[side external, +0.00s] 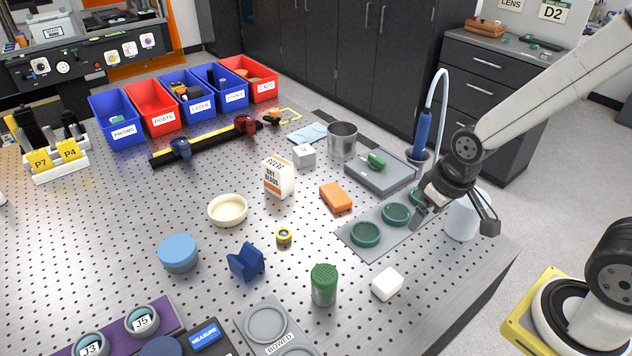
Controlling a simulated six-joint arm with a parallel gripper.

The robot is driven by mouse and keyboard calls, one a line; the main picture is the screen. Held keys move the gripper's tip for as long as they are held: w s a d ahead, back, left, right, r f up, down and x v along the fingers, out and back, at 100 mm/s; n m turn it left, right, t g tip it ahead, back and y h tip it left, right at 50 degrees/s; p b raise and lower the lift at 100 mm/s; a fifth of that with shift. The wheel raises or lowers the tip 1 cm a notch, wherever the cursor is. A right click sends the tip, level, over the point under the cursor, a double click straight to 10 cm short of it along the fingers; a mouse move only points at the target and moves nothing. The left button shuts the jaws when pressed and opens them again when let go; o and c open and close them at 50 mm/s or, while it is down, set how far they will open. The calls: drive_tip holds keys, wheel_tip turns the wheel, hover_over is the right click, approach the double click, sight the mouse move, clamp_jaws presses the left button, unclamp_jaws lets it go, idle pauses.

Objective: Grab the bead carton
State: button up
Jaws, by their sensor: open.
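The bead carton (278,177) is a small white box with orange bands and a gabled top, printed with words that look like "DRY BEADS". It stands upright on the perforated metal table, near the middle of the side external view. My gripper (452,222) is at the right, above the grey plate with green round recesses. It is open, with its fingers spread apart and nothing visible between them. It is well to the right of the carton and apart from it. The carton is not covered by anything.
An orange block (336,197) lies right of the carton, and a cream dish (228,210) lies to its left. A metal cup (342,140) and a white cube (304,155) stand behind it. The grey recessed plate (378,214) lies between the carton and my gripper. Labelled bins (154,107) line the back.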

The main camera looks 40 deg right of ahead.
drive_tip(key=n+t+y, duration=0.2)
drive_tip(key=t+y, duration=0.1)
drive_tip(key=t, duration=0.8)
approach(279, 163)
drive_tip(key=w, duration=0.3)
drive_tip(key=shift+s+a+f, duration=0.15)
drive_tip(key=shift+a+f, duration=0.2)
drive_tip(key=shift+f, duration=0.1)
drive_tip(key=shift+x, duration=1.25)
drive_tip(key=shift+x, duration=2.55)
